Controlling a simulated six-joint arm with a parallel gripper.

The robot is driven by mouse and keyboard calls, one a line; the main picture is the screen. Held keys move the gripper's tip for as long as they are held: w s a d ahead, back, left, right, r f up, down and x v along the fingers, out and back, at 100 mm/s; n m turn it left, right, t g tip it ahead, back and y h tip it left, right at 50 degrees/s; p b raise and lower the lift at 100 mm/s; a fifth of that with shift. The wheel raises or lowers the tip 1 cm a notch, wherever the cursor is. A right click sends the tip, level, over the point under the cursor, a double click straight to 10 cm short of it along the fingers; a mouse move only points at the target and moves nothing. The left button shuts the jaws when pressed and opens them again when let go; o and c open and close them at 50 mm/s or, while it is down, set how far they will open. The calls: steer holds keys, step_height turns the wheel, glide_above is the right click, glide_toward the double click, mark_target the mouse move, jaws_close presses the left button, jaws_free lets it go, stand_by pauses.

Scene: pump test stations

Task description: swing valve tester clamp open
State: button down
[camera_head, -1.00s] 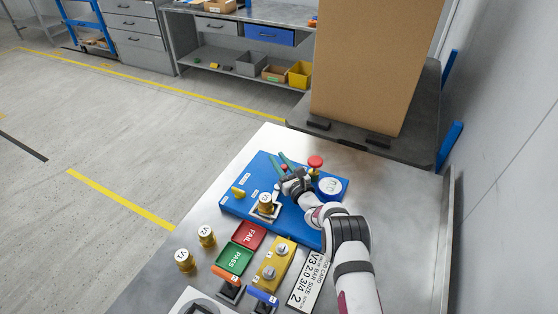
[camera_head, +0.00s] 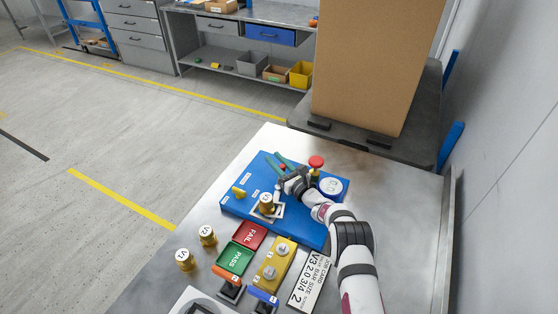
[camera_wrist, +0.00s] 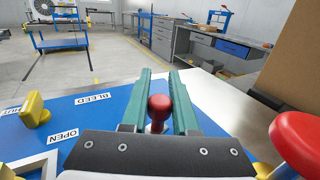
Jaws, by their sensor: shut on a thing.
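The blue valve tester (camera_head: 240,212) lies on the steel bench. A brass valve (camera_head: 267,204) stands in its white square nest. A red ball knob (camera_wrist: 159,104), which looks like the clamp's handle end, sits between my gripper's green fingers in the wrist view. My gripper (camera_head: 279,161) is over the back of the tester and is shut on the knob. The wrist view shows the fingers on both sides of it (camera_wrist: 160,76). The clamp arm below is mostly hidden by my gripper, so its angle cannot be told.
A red mushroom button (camera_head: 316,162) and a round gauge (camera_head: 331,186) stand close right of my gripper. A yellow handle (camera_head: 239,192) is on the tester's left. FAIL (camera_head: 251,236) and PASS (camera_head: 236,260) trays and two loose valves (camera_head: 207,236) are in front. A large cardboard box (camera_head: 375,65) stands behind.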

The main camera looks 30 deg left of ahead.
steer(key=c, duration=0.7)
jaws_free()
step_height(320, 180, up, 3)
steer(key=shift+r, duration=0.2)
steer(key=shift+w+d+r, duration=0.1)
steer(key=shift+d+r, duration=0.7)
steer(key=d+r, duration=0.2)
steer(key=d, duration=0.1)
steer(key=d+r, duration=0.2)
steer(key=d, duration=0.1)
steer(key=d+r, duration=0.2)
steer(key=d, duration=0.2)
steer(key=shift+w, duration=0.35)
